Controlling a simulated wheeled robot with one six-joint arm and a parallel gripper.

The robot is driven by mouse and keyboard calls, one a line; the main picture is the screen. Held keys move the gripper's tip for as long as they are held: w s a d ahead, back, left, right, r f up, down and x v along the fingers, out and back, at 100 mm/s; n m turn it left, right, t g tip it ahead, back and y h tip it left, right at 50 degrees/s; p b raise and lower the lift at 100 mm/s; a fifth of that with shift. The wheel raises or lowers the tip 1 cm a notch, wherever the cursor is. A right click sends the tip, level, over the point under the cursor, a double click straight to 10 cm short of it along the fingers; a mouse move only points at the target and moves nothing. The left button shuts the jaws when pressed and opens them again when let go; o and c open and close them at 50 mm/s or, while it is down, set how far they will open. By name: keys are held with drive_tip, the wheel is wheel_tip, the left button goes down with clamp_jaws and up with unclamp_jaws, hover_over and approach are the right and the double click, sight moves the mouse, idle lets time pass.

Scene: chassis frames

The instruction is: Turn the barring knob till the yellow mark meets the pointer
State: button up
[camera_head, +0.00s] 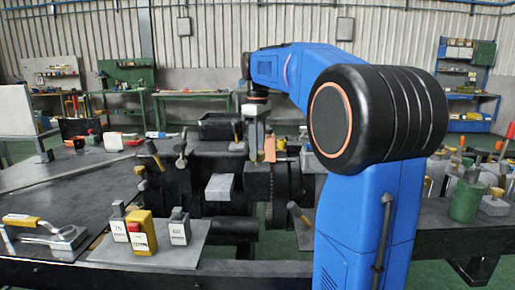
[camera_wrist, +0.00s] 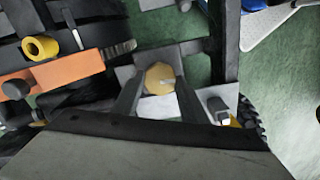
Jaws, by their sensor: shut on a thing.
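A round tan knob (camera_wrist: 160,78), which I take to be the barring knob, sits between my gripper's two dark fingers (camera_wrist: 160,100) in the wrist view. A small pale mark shows on its face. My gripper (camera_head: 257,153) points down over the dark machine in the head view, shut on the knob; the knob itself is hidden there. I cannot make out the yellow mark or the pointer for certain. A grey-white plate lies just below the knob in the wrist view.
An orange block (camera_wrist: 52,74) and a yellow ring (camera_wrist: 40,46) lie left of the knob. A toothed wheel (camera_head: 284,188) stands on the machine close to my gripper. Bottles and tools crowd the right bench.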

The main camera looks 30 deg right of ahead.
drive_tip(key=shift+m, duration=0.3)
drive_tip(key=m, duration=0.3)
drive_tip(key=shift+m, duration=0.3)
drive_tip(key=m, duration=0.4)
drive_tip(key=shift+m, duration=0.3)
drive_tip(key=m, duration=0.4)
drive_tip(key=shift+m, duration=1.9)
drive_tip(key=o, duration=1)
drive_tip(key=shift+o, duration=0.2)
